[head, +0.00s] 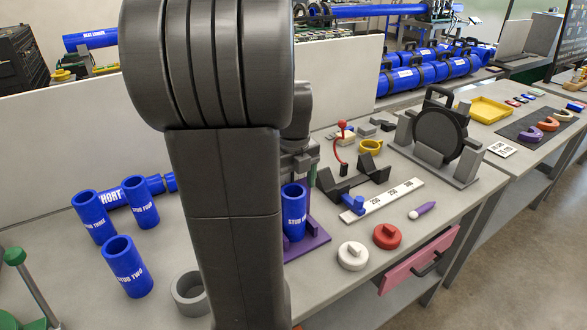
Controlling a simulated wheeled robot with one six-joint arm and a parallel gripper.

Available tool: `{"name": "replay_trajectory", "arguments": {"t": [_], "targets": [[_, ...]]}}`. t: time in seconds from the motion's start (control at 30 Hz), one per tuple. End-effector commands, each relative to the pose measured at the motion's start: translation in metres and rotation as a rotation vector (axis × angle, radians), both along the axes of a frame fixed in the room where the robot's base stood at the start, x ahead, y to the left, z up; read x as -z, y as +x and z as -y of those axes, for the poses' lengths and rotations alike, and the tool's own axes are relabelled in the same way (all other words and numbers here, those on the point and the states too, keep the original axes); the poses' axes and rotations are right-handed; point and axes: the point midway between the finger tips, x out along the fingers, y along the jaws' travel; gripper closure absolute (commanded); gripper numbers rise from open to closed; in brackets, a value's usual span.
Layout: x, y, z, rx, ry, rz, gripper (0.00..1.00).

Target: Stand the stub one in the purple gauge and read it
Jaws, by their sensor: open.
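A blue stub (294,215), its label partly hidden and starting "STUB O", stands upright on the purple gauge (316,238). My arm hides the left part of the gauge.
Stub two (126,267), stub three (92,216) and stub four (140,203) stand at left near a grey ring (190,293).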

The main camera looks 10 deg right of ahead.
Motion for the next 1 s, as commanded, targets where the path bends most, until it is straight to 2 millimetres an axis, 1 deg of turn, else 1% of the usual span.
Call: {"name": "replay_trajectory", "arguments": {"t": [0.03,0.1,0.2,0.33,0.47,1.0], "targets": [[-0.011,0.001,0.000,0.000,-0.001,0.004,0.22],[-0.024,0.001,0.000,0.000,-0.001,0.004,0.22],[-0.039,0.001,0.000,0.000,-0.001,0.001,0.22],[-0.049,0.000,0.000,0.000,0.000,-0.001,0.22],[-0.053,0.000,0.000,0.000,0.000,-0.001,0.22],[-0.052,0.000,0.000,0.000,0.000,-0.001,0.22]]}}
